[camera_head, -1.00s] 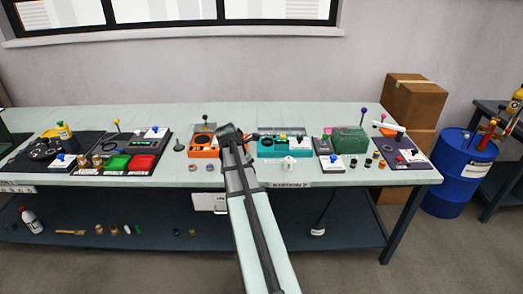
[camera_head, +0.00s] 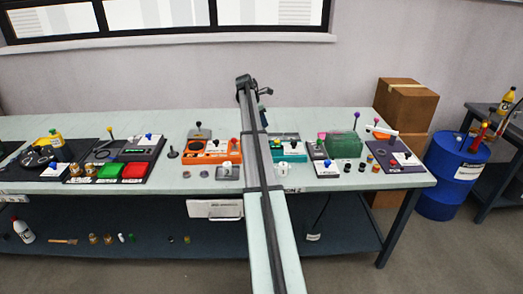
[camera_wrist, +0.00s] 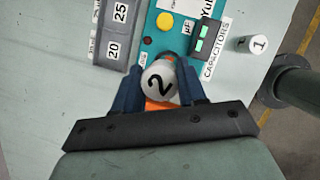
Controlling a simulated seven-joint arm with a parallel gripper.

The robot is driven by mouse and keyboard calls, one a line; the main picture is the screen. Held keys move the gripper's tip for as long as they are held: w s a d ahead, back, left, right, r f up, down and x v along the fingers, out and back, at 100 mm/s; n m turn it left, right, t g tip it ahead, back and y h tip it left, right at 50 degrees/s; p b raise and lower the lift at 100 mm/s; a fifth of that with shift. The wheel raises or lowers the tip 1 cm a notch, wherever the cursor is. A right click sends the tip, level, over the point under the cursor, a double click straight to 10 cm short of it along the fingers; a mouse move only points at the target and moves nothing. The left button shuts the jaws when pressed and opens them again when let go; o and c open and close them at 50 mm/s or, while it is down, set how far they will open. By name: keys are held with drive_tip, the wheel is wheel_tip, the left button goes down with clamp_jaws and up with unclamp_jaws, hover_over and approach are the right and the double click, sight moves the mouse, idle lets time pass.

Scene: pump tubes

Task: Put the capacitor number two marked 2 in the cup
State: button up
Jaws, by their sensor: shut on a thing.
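My gripper (camera_wrist: 160,88) is shut on the white capacitor marked 2 (camera_wrist: 158,84) in the wrist view. Its round end with the black 2 faces the camera, between the two dark blue fingers. In the head view my gripper (camera_head: 265,91) is small, at the far end of my arm, above the table's back edge; the capacitor cannot be made out there. The white capacitor marked 1 (camera_wrist: 259,43) stands right of the held one in the wrist view. A small white thing (camera_head: 227,166) stands on a grey base near the front edge; I cannot tell whether it is the cup.
A teal panel (camera_wrist: 158,44) labelled capacitors lies below my gripper, with a grey block (camera_wrist: 117,30) marked 20 and 25 beside it. An orange unit (camera_head: 208,150), a green box (camera_head: 345,145) and red and green trays (camera_head: 110,171) crowd the bench (camera_head: 350,119).

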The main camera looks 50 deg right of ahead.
drive_tip(key=shift+s+a+f, duration=0.15)
drive_tip(key=shift+s, duration=0.1)
drive_tip(key=shift+f, duration=4.9)
drive_tip(key=shift+f, duration=0.1)
drive_tip(key=o, duration=0.8)
drive_tip(key=v, duration=1.2)
drive_tip(key=shift+w, duration=0.1)
